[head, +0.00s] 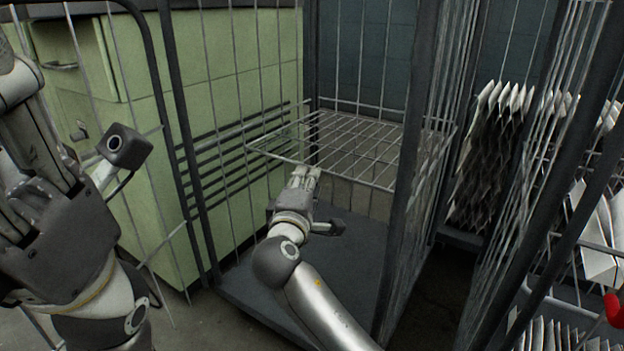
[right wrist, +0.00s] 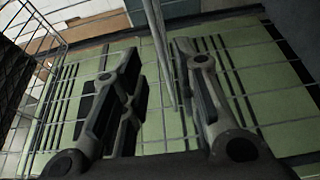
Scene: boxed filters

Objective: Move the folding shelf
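The folding shelf (head: 365,151) is a wire grid that lies about level inside a tall wire cage cart in the head view. My right gripper (head: 307,172) is inside the cart, with its fingertips close to the shelf's front edge. In the right wrist view my right gripper's fingers (right wrist: 160,85) stand apart, with thin metal bars showing in the gap. I cannot tell whether they touch the shelf. My left gripper (head: 22,110) is large and near at the left edge of the head view, in front of the cart's left side. How far its fingers are apart is unclear.
The cart has dark posts (head: 408,180), wire sides and a dark floor panel (head: 345,240). A green cabinet (head: 150,80) stands behind its left side. On the right, another rack holds several white-edged pleated filters (head: 490,150). A red item (head: 614,309) shows at the right edge.

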